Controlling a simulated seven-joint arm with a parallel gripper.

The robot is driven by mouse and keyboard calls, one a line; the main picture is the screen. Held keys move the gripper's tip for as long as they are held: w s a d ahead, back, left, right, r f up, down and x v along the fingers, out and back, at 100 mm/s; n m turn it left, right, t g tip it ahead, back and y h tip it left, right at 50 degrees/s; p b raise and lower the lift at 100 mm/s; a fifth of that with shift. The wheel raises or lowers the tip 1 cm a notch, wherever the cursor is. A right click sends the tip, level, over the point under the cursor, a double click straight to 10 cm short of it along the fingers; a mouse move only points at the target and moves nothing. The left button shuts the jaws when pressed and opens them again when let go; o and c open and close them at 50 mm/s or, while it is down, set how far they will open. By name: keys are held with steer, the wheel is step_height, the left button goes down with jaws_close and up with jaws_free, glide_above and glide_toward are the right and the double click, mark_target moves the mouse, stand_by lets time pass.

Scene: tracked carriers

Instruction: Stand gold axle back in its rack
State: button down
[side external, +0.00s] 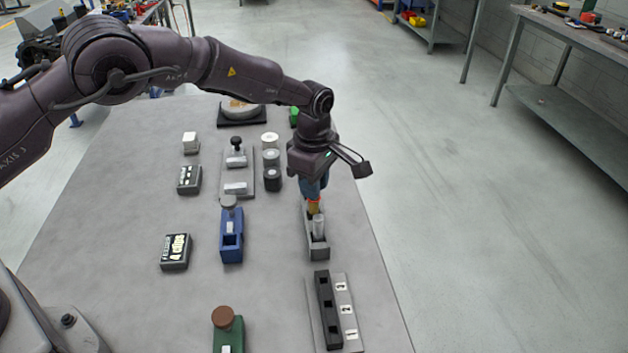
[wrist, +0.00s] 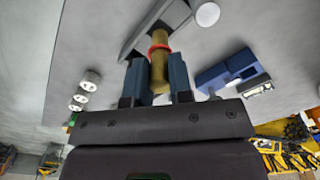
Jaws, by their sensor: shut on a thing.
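My gripper (side external: 315,196) points down with its blue fingers shut on the gold axle (side external: 313,208). In the wrist view the gold axle (wrist: 159,68) stands between the two fingers (wrist: 159,72), with a red ring around it. The axle looks roughly upright at the far end of a grey carrier (side external: 318,254), which also shows in the wrist view (wrist: 140,32). A silver cylinder stands in that carrier beside the axle. I cannot tell whether the axle's lower end is inside the carrier. A black rack (side external: 322,291) with square holes and numbered labels lies nearer the camera.
A blue carrier (side external: 231,246) stands to the left, and a green one (side external: 228,340) is near the front. Dark labelled boxes (side external: 175,252) lie further left. Several round pieces (side external: 271,158) and a grey plate with blocks are behind. The table's right edge is close to the rack.

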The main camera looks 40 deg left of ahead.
mark_target(314, 212)
steer(key=shift+f, duration=1.75)
stand_by(1.3)
steer(key=shift+c, duration=2.3)
jaws_free()
steer(key=shift+r, duration=3.5)
